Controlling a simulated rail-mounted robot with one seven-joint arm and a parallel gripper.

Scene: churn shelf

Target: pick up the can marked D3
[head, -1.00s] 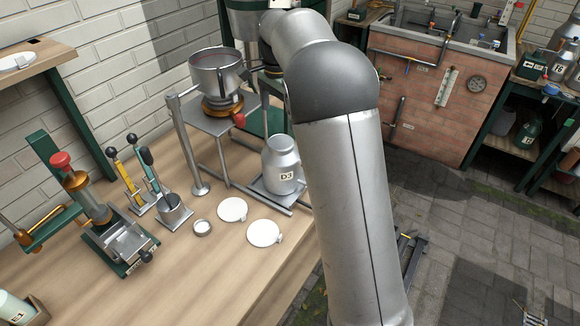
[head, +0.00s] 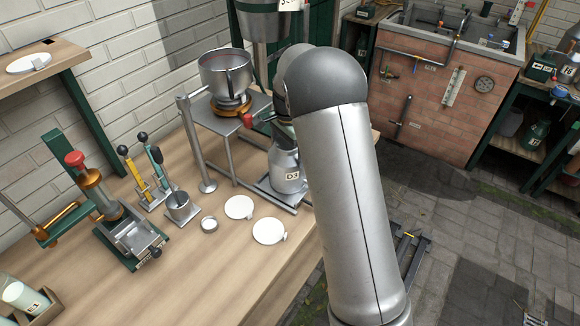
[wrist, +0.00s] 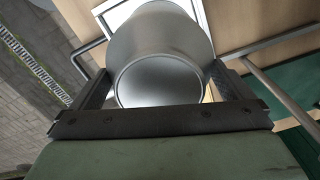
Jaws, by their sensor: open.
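The can marked D3 (head: 284,170) is a grey metal churn with a narrower neck. It stands upright on a small metal stand at the right edge of the wooden bench in the head view. In the wrist view the can (wrist: 160,45) fills the middle, seen from above its round top. My gripper (wrist: 155,95) is open, with one dark finger on each side of the can's top. I cannot tell whether the fingers touch it. In the head view my gripper is mostly hidden behind my arm, above the can.
A pan-like metal vessel (head: 226,72) stands on a raised metal platform (head: 222,112) just left of the can. Two white lids (head: 269,231) and a small metal cup (head: 180,206) lie on the bench (head: 190,262). A metal rail (wrist: 265,85) passes near the gripper.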

